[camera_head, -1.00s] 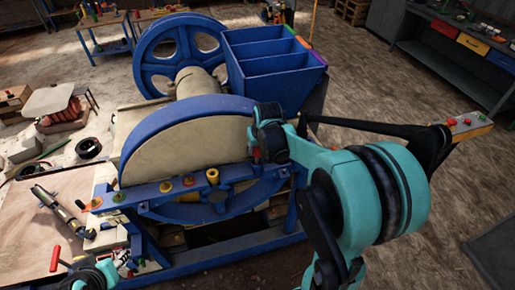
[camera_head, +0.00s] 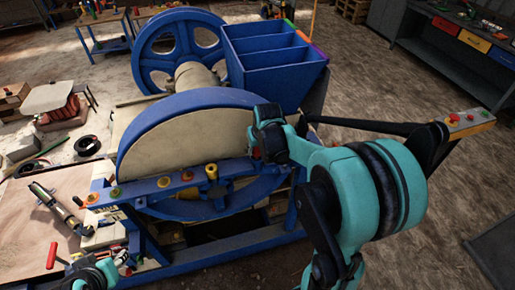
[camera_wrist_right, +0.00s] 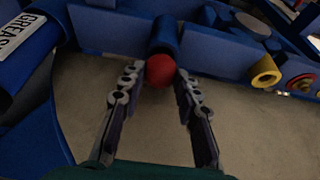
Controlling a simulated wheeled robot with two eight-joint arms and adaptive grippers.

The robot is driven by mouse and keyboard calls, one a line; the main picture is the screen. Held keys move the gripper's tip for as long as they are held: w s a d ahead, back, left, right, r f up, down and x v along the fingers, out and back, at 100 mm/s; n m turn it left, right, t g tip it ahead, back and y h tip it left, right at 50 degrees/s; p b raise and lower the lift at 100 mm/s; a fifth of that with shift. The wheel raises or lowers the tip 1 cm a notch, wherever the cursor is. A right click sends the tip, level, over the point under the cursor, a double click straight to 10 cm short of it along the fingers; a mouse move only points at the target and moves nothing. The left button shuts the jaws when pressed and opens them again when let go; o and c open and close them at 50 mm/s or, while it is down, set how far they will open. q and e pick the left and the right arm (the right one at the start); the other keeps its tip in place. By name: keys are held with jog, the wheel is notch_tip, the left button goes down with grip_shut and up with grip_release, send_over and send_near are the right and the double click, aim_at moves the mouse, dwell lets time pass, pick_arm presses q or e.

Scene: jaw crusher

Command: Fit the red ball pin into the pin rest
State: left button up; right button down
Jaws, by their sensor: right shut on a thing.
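The red ball pin shows as a round red ball (camera_wrist_right: 159,70) between the fingertips of my right gripper (camera_wrist_right: 156,78) in the right wrist view. The gripper is shut on it. A short blue cylinder (camera_wrist_right: 165,35) on the blue rail lies directly beyond the ball, in line with it. I cannot tell whether the pin's shank is inside it. In the head view my right gripper (camera_head: 257,150) is at the right end of the rail, and a little red shows beside it. My left gripper (camera_head: 122,262) is small at the lower left, and its jaws are unclear.
The blue rail (camera_head: 150,187) carries coloured buttons and a yellow ring (camera_head: 211,172). Behind it stands the crusher's large blue-rimmed wheel (camera_head: 185,130), with a blue hopper (camera_head: 272,68) at the back. A workbench (camera_head: 55,205) with tools is at the left.

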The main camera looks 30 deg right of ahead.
jog(key=shift+f, duration=0.2)
jog(key=c, duration=1)
grip_release()
jog(key=v, duration=1.2)
jog(key=s+a+f+n+t+b, duration=0.1)
jog(key=s+a+f+b, duration=0.3)
jog(key=f+b, duration=0.2)
jog(key=s+a+f+n+t+b, duration=0.1)
jog(key=s+a+f+b, duration=0.4)
jog(key=f, duration=0.5)
jog(key=s+a+f+y+b, duration=0.1)
jog(key=s+a+f+b, duration=0.3)
jog(key=f+b, duration=0.4)
jog(key=shift+s+a+f+n+t, duration=0.3)
jog(key=shift+a+n+t, duration=0.1)
jog(key=shift+a, duration=0.1)
